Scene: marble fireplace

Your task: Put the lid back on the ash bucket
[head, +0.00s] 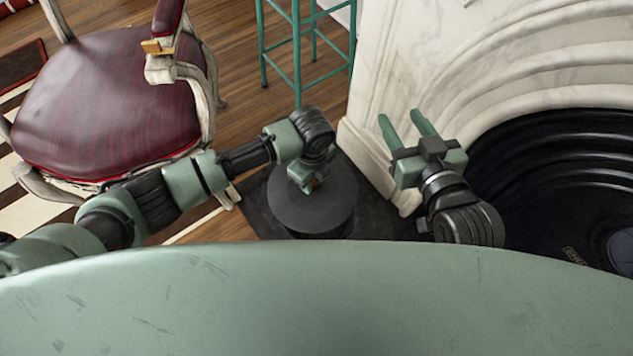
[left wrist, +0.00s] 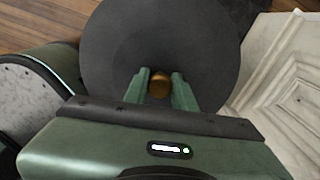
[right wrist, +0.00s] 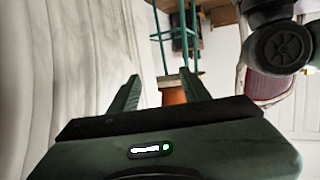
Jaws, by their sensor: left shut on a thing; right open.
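A dark grey round lid (head: 312,208) is directly over the ash bucket (head: 325,234), a dark cylinder on the floor, in the head view. My left gripper (head: 308,186) comes down on the lid from above and is shut on its brass knob. In the left wrist view the lid (left wrist: 160,35) fills the top middle, and its knob (left wrist: 159,86) sits between the two fingers. The lid hides most of the bucket, so I cannot tell whether it touches the rim. My right gripper (head: 400,118) is open and empty, right of the bucket; its fingers also show in the right wrist view (right wrist: 160,76).
The bucket stands on a dark slab (head: 385,213) beside the white marble fireplace (head: 440,60). The black firebox (head: 550,170) is at the right. A red upholstered chair (head: 105,100) stands at the left. A green metal stool (head: 298,50) is behind the bucket.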

